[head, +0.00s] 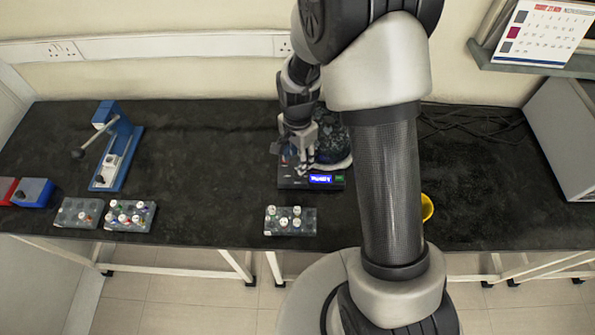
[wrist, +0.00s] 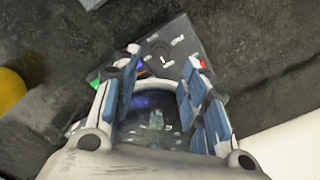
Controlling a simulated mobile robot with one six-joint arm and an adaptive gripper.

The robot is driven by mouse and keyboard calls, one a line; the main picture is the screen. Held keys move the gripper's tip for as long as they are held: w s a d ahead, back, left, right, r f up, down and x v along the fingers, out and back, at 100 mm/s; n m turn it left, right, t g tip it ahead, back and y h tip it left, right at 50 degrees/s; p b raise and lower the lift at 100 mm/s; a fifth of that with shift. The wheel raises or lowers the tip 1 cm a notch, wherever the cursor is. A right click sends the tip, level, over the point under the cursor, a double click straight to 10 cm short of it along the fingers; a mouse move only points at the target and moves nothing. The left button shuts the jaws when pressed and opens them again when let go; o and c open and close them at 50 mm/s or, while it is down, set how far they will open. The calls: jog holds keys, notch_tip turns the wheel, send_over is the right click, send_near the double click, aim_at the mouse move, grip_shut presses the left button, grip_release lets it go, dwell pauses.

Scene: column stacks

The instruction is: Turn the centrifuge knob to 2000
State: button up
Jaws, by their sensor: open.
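The centrifuge (head: 340,166) stands on the black bench, with a rounded lid and a dark front panel. Its blue display (head: 320,180) is lit, but I cannot read the text. In the wrist view the panel (wrist: 178,36) lies tilted beyond my fingers, with a dark round knob (wrist: 160,50) and small white markings around it. The knob's setting is too small to read. My gripper (head: 303,168) is over the left part of the centrifuge, pointing down. The knob appears between and beyond the fingertips; contact cannot be told.
A tube rack (head: 290,221) stands in front of the centrifuge. Two more racks and a blue lever device (head: 118,150) stand left. A yellow container (head: 427,207) is partly hidden by my arm. Cables (head: 470,120) lie behind right. The bench between the lever device and centrifuge is clear.

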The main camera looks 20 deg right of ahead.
notch_tip(320, 180, down, 7)
jog(key=shift+r+b, duration=0.2)
jog(key=shift+b, duration=0.6)
grip_shut()
